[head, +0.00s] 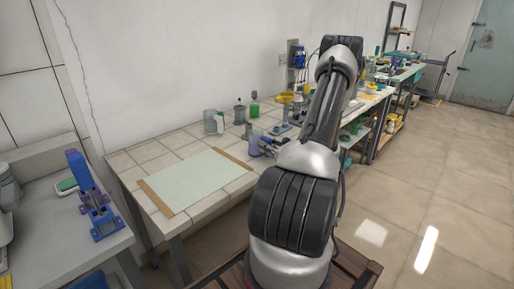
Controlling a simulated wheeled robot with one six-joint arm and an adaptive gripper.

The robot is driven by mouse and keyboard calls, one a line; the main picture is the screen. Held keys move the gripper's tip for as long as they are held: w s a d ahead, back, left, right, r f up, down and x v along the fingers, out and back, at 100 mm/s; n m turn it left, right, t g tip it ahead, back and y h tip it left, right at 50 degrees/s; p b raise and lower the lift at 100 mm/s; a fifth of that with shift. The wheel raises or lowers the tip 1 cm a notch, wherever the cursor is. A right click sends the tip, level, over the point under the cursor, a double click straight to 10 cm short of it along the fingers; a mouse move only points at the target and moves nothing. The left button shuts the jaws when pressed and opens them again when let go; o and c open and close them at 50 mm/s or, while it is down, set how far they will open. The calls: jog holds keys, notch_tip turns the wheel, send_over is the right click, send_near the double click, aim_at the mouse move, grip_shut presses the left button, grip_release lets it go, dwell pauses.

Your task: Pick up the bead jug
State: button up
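A bluish, see-through vessel (255,144), which may be the bead jug, stands at the front right part of the tiled bench. My gripper (267,147) is low over the bench at the vessel's right side, very close to it. The picture is too small to tell whether the fingers touch or enclose the vessel, or whether they are open or shut. A grey jug-like container (210,122) with a white part at its right stands farther back, apart from my gripper. I cannot tell for certain which one is the bead jug, and no beads show clearly.
A pale green mat (195,180) with brown end strips lies on the tiled bench (150,160). A dark bottle (239,112) and a green-topped bottle (254,107) stand behind. A yellow-topped device (285,100) is beyond my gripper. A blue-purple stand (95,205) is on the left counter.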

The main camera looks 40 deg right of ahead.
grip_shut()
notch_tip(320, 180, up, 10)
jog(key=shift+r, duration=0.1)
dwell(0.4)
jog(key=shift+o, duration=0.5)
grip_release()
grip_shut()
